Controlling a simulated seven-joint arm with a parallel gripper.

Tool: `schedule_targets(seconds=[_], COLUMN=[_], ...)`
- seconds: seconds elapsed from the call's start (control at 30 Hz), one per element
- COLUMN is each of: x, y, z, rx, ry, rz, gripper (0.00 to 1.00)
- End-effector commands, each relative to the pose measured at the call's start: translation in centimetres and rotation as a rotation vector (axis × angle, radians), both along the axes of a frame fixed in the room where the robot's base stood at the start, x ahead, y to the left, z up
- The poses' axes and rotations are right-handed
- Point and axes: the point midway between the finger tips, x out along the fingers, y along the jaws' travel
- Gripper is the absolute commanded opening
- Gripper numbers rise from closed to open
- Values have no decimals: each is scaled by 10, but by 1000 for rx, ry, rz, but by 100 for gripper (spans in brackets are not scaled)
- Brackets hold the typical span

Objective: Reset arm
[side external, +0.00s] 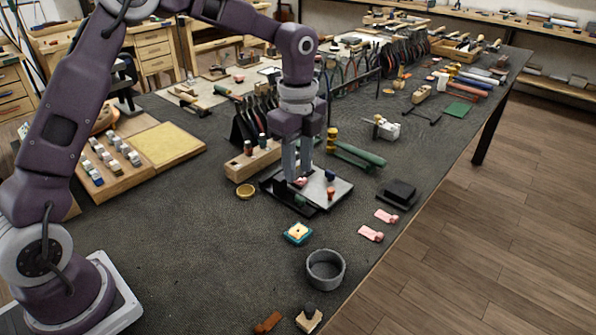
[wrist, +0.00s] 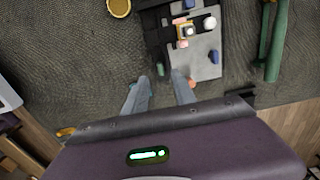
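My gripper (side external: 298,178) points straight down over the black and grey metal plate (side external: 341,191) in the middle of the table. In the wrist view its two fingers (wrist: 160,76) stand apart with nothing between them. The plate (wrist: 206,67) lies ahead of the fingertips there. A small pink piece (side external: 300,182) is close by the fingertips in the side view; I cannot tell whether it touches them. An orange-topped peg (side external: 331,192) and a blue piece (wrist: 214,57) are on the plate. The rest of my arm reaches over from the left.
A wooden block with small bottles (side external: 252,162) and a brass dish (side external: 246,192) are left of the plate. A green-handled tool (side external: 358,153) lies behind it. A grey bowl (side external: 325,269), pink pieces (side external: 371,233) and a black block (side external: 398,192) are nearer the front edge. The left-front mat is clear.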

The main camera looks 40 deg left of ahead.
Motion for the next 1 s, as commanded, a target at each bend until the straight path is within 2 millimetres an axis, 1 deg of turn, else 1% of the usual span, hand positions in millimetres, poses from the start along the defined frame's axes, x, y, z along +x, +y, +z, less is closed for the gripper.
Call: schedule_targets(seconds=[0.1,0.17,0.23,0.27,0.3,0.37,0.4,0.47,0.5,0.53,0.57,0.6,0.7,0.73,0.8,0.83,0.9,1.0], x=[0,-3,-17,-27,-44,-76,-99,-134,-158,-176,-193,-214,-256,-265,-279,-283,-289,-290], y=[0,0,1,2,5,9,12,17,19,21,23,24,25,25,24,24,23,23], z=[0,5,25,38,57,84,100,118,126,131,133,134,129,127,122,120,117,116], rx=[0,7,27,39,54,63,57,29,-2,-32,-66,-117,-245,-280,-342,-362,-389,-394], ry=[0,-8,-38,-59,-94,-153,-195,-256,-294,-319,-341,-363,-391,-392,-390,-388,-383,-381], rz=[1,17,87,139,228,393,511,692,815,908,996,1108,1337,1390,1481,1508,1545,1554], gripper=[32,32,32,32,32,32,32,32,32,32,32,32,32,32,32,32,32,32])
